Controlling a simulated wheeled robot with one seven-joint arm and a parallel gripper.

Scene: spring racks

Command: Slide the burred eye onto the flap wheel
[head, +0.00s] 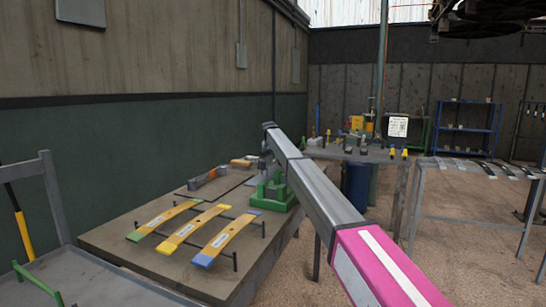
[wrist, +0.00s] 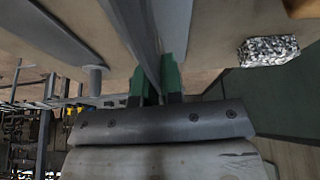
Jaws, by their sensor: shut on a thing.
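In the wrist view, the two green fingers of my gripper (wrist: 157,82) are closed on the edge of a long, thin grey leaf (wrist: 130,22). The leaf runs away toward the top of the picture, and I cannot make out a burred eye on it. A speckled grey-and-white block (wrist: 268,50) lies apart from my gripper at the right; I cannot tell whether it is the flap wheel. In the head view, my arm reaches over the bench to a green fixture (head: 273,192). My fingers are too small and covered there to make out.
Three yellow leaves (head: 195,228) rest on dark rods on the near bench (head: 105,238). A grey bar with an orange end (head: 208,177) lies behind them. A grey rack (head: 480,178) stands at the right and a blue shelf (head: 468,128) behind it. Open floor lies between.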

